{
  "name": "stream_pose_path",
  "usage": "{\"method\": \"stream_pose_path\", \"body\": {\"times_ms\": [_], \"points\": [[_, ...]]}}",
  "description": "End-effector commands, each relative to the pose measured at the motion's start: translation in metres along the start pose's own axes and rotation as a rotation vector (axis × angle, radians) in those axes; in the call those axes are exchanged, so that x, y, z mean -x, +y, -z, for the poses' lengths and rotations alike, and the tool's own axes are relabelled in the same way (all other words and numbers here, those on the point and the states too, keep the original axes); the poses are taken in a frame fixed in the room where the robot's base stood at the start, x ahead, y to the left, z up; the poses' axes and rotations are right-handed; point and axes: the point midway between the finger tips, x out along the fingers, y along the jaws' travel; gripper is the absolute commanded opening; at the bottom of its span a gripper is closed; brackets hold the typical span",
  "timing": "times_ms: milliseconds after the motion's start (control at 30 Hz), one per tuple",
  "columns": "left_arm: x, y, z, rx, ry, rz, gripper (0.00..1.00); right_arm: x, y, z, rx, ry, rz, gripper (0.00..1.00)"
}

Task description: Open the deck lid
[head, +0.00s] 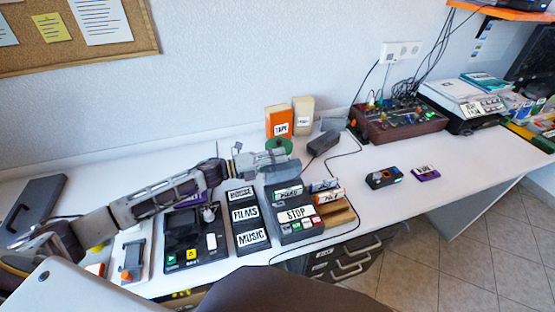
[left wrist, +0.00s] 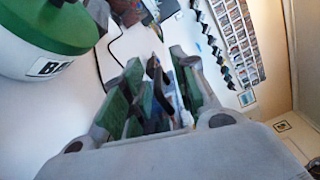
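A dark deck (head: 284,238) with a white STOP label and a row of small coloured buttons stands at the desk's middle front. A labelled dark part (head: 287,191) is at its back; whether this is the lid, and whether it is open, I cannot tell. My left gripper (head: 288,160) is above the desk behind the deck, apart from it. In the left wrist view its green-padded fingers (left wrist: 155,95) are spread, with dark shapes visible between them; I see nothing clearly held. My right gripper is not in view.
A green-lidded white jar (left wrist: 30,50) is close beside my left gripper. A black rack (head: 245,216) labelled HOUSE, FILMS and MUSIC stands left of the deck. Small cassettes (head: 327,185) lie to its right. A dark adapter (head: 323,143) with a cable is behind. The right desk has free room.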

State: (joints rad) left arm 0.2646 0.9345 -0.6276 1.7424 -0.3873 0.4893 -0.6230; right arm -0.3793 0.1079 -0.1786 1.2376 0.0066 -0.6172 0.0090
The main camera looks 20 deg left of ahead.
Motion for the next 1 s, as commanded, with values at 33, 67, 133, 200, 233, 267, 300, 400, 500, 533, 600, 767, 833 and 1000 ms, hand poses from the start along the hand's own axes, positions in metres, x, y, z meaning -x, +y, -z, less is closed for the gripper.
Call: {"method": "stream_pose_path", "body": {"times_ms": [33,67,133,200,233,267,300,400,500,533,600,767,833,1000], "points": [[0.000,-0.001,0.000,0.000,0.000,0.002,0.28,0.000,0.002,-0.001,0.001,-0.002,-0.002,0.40],[0.000,-0.001,0.000,0.000,0.000,0.002,0.28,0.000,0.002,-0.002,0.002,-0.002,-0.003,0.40],[0.000,-0.001,-0.001,0.000,0.000,0.002,0.28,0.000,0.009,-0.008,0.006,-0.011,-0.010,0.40],[0.000,-0.002,-0.001,0.000,0.000,0.003,0.28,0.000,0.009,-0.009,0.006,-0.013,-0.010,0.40],[0.000,-0.002,-0.001,0.000,0.000,0.003,0.28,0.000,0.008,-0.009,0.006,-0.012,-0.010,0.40],[0.001,-0.002,-0.001,0.000,0.000,0.003,0.28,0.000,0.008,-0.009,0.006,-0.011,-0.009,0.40],[0.002,-0.002,-0.001,0.000,0.000,0.003,0.28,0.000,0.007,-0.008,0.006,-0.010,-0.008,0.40],[0.005,-0.001,0.000,0.000,-0.001,0.002,0.28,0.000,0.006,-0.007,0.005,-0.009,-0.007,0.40],[0.011,-0.001,-0.001,-0.001,-0.001,0.001,0.28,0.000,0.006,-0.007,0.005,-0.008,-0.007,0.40],[0.013,-0.001,-0.001,-0.001,-0.001,0.001,0.28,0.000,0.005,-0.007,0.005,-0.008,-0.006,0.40],[0.018,-0.001,0.000,0.001,0.000,0.001,0.28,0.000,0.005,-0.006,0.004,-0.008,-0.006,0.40],[0.031,0.000,0.000,0.002,-0.001,0.000,0.28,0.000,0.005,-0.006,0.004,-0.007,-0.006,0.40],[0.036,-0.001,0.000,0.001,-0.001,0.001,0.28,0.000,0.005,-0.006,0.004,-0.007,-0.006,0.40],[0.049,-0.001,0.000,0.000,0.000,0.001,0.28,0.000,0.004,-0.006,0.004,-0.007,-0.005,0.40]]}}
